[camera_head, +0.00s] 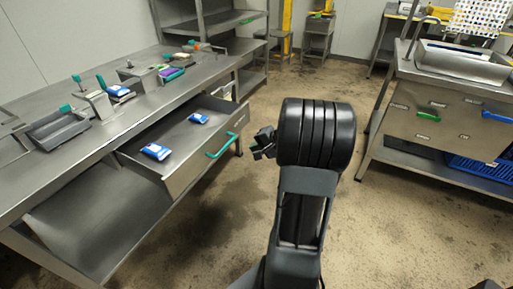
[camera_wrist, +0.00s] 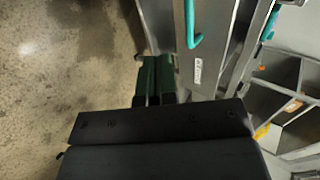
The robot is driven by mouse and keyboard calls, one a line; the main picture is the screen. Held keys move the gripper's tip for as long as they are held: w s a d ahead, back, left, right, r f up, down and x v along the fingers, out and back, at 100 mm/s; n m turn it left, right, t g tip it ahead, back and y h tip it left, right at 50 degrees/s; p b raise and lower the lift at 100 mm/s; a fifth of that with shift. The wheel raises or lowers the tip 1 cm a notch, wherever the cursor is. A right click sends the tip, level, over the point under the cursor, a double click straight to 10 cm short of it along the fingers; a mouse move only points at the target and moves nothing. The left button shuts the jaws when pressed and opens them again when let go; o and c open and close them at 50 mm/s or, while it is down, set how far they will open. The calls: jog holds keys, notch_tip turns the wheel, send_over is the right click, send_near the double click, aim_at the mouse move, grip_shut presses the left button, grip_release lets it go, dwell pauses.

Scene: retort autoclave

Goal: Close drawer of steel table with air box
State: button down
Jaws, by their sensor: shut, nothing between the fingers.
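The steel table (camera_head: 75,165) stands at the left in the head view. Its drawer (camera_head: 202,163) is pulled out, with a teal handle (camera_head: 221,147) on its front. Two blue-and-white packets, one nearer (camera_head: 155,152) and one farther (camera_head: 198,118), lie in the drawer. My gripper (camera_head: 262,146) is to the right of the drawer front, apart from the handle in this view. In the wrist view my gripper's dark green fingers (camera_wrist: 154,75) are together and empty, beside the labelled drawer front (camera_wrist: 208,72). The teal handle (camera_wrist: 190,25) shows there too. I cannot tell whether the fingers touch the front.
Trays and small tools, including a grey tray (camera_head: 58,129), lie on the tabletop. A steel shelf rack (camera_head: 225,20) stands behind. The floor between is clear.

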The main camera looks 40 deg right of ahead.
jog(key=w+a+f+b, duration=0.1)
jog(key=w+a+f, duration=0.2)
jog(key=w, duration=0.5)
jog(key=shift+a, duration=0.4)
jog(key=shift+w, duration=0.15)
